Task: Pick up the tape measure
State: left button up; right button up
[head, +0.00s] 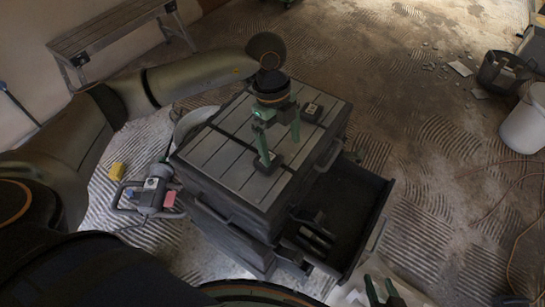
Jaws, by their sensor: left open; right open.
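Two small dark boxy items lie on the slatted grey top of the tool chest (215,160). One item (312,109) with a pale mark is near the far right edge. The other item (269,166) is nearer the middle. Either could be the tape measure; I cannot tell which at this size. My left gripper (281,147) points down over the chest top, open and empty, its fingers between the two items. One finger overlaps the nearer item in view; contact is unclear. My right gripper (383,294) is open at the bottom edge, in front of the drawer.
An open drawer (375,200) with dark items juts from the chest's right side. A power tool (152,193) and a yellow block (117,171) are left of the chest. A bench (110,25), black bucket (500,72) and white bucket (525,120) stand farther off.

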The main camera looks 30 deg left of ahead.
pick_arm(q)
jog(key=a+f, duration=0.1)
jog(key=f, duration=0.1)
jog(key=w+a+f+n+y, duration=0.1)
jog(key=a, duration=0.1)
jog(key=w+a+f+y, duration=0.1)
jog(key=f, duration=0.1)
jog(key=shift+w+a+f+n+t, duration=0.1)
jog(key=shift+a+f+n+t, duration=0.1)
jog(key=shift+f+n+t, duration=0.15)
jog(key=shift+f+b, duration=0.35)
jog(key=shift+f, duration=2.5)
jog(key=c, duration=1.5)
